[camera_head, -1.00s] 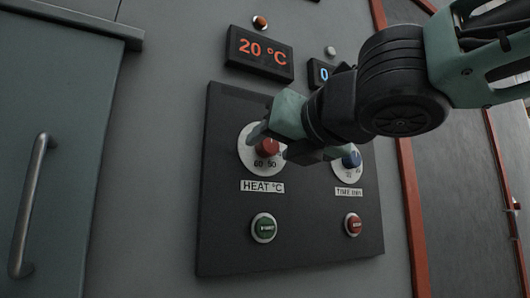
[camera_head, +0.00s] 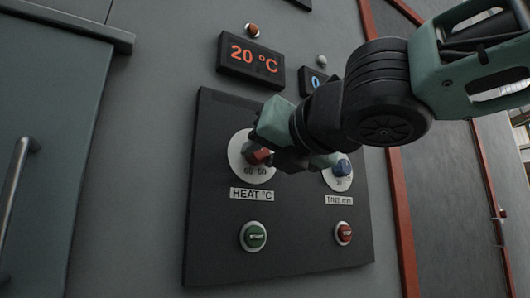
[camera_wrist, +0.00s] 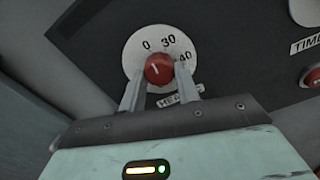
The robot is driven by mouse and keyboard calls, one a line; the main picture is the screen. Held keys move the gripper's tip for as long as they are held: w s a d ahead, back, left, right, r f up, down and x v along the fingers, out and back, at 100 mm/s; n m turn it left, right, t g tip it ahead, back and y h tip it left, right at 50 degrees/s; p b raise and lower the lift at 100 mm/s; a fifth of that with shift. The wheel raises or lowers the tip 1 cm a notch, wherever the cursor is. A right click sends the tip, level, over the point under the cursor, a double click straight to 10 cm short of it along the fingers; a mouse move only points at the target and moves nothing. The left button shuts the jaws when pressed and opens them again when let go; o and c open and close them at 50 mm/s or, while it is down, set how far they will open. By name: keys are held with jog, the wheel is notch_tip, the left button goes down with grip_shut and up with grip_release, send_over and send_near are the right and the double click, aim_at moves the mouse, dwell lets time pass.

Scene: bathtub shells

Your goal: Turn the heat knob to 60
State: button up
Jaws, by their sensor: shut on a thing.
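The red heat knob (camera_head: 259,156) sits on its white dial (camera_head: 241,150) above the HEAT °C label (camera_head: 252,195) on the black panel. My gripper (camera_wrist: 160,84) has its two fingers on either side of the red knob (camera_wrist: 159,68) and is shut on it. In the wrist view the dial (camera_wrist: 138,58) shows 0, 30 and 40, and the knob's white mark leans up and left, toward the 0 side. In the head view my gripper (camera_head: 266,150) covers much of the dial. The display (camera_head: 251,59) reads 20 °C.
The blue time knob (camera_head: 343,168) is close to the right of my gripper. A green button (camera_head: 253,236) and a red button (camera_head: 343,233) sit below. A cabinet door with a metal handle (camera_head: 17,190) is at the left.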

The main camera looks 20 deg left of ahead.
jog(key=m, duration=0.5)
jog(key=shift+b, duration=0.4)
jog(key=m+b, duration=0.1)
jog(key=m, duration=0.4)
jog(key=m+b, duration=0.1)
jog(key=m, duration=0.4)
jog(key=shift+a, duration=0.1)
jog(key=m+b, duration=0.2)
jog(key=m, duration=0.3)
jog(key=shift+r+b, duration=0.1)
jog(key=shift+b, duration=0.2)
jog(key=m+b, duration=0.1)
jog(key=m, duration=0.4)
jog(key=shift+r+b, duration=0.1)
jog(key=shift+b, duration=0.3)
jog(key=m+b, duration=0.1)
jog(key=m, duration=0.3)
jog(key=m+b, duration=0.1)
jog(key=m, duration=0.4)
jog(key=shift+w+m, duration=0.1)
jog(key=shift+m, duration=0.3)
jog(key=shift+m+b, duration=0.55)
jog(key=shift+m, duration=1.65)
